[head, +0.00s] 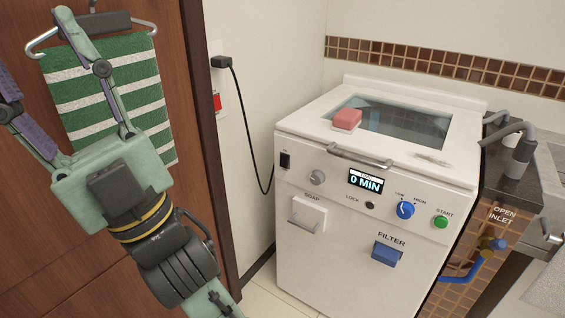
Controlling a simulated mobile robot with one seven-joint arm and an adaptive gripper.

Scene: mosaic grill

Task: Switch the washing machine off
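The washing machine (335,245) is a white top-loader standing right of centre. Its front panel has a small black rocker switch (285,160) at the left, a grey knob (317,177), a display (366,182) reading "0 MIN", a small dark lock button (370,205), a blue low/high knob (405,210) and a green start button (441,222). The rocker's position is too small to tell. My gripper (32,52) is at the left, in front of the brown door, pointing up and left. Its fingers are spread apart and empty, away from the machine. One fingertip is cut off by the picture edge.
A black plug (222,62) sits in a wall socket above a red switch (217,102); its cable hangs beside the machine. A striped towel (80,95) hangs behind my gripper. A pink block (347,119) lies on the lid. A valve and blue hose (462,272) are at the right.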

